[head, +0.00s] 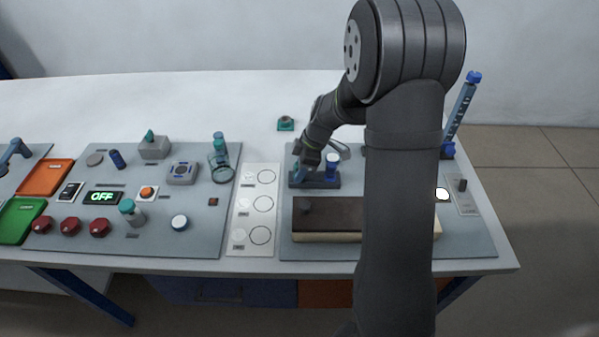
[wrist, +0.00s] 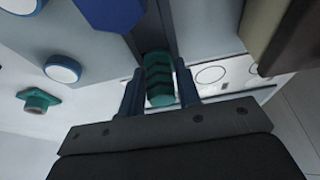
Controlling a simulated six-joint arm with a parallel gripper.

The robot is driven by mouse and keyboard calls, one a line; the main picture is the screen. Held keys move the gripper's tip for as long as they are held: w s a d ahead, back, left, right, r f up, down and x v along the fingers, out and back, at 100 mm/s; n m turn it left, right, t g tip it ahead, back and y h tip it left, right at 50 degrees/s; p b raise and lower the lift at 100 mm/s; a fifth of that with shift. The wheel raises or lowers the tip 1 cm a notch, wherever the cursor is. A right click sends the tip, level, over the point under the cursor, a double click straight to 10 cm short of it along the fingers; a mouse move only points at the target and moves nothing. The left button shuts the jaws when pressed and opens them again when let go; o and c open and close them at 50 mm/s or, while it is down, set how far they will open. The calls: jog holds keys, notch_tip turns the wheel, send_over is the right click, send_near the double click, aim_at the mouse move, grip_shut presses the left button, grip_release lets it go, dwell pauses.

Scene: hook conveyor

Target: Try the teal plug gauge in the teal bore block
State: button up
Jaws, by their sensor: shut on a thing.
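The teal plug gauge (wrist: 159,80), with dark ribbed bands, is between the two fingers of my gripper (wrist: 159,92) in the wrist view; the gripper is shut on it. In the head view my gripper (head: 301,168) is low at the left end of a dark rack (head: 326,182). I cannot tell whether the gauge's lower end is still in the rack. The teal bore block (head: 286,123) lies apart on the white table behind the rack; it also shows at the left of the wrist view (wrist: 38,100).
A brown-topped box (head: 328,217) lies in front. A white card with circles (head: 254,210) is to the left. The white table around the bore block is clear.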

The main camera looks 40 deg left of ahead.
aim_at(295, 164)
jog(key=shift+r, duration=0.15)
jog(key=shift+r, duration=2.85)
jog(key=w+a+r+m+t+y, duration=0.1)
jog(key=w+a+r+m+t, duration=0.1)
jog(key=w+a+m, duration=0.7)
jog(key=w+a+r+m+t, duration=0.15)
jog(key=w+a, duration=0.45)
jog(key=a, duration=0.7)
jog(key=shift+m, duration=0.55)
jog(key=shift+d+f+x, duration=0.1)
jog(key=shift+d+x, duration=0.15)
jog(key=shift+x, duration=0.85)
jog(key=shift+d+f+x, duration=0.1)
jog(key=shift+d+x, duration=0.1)
jog(key=shift+x, duration=0.85)
jog(key=shift+d+f+x, duration=0.1)
jog(key=shift+d+x, duration=0.15)
jog(key=shift+x, duration=0.85)
jog(key=shift+s+f, duration=0.15)
jog(key=shift+f, duration=0.7)
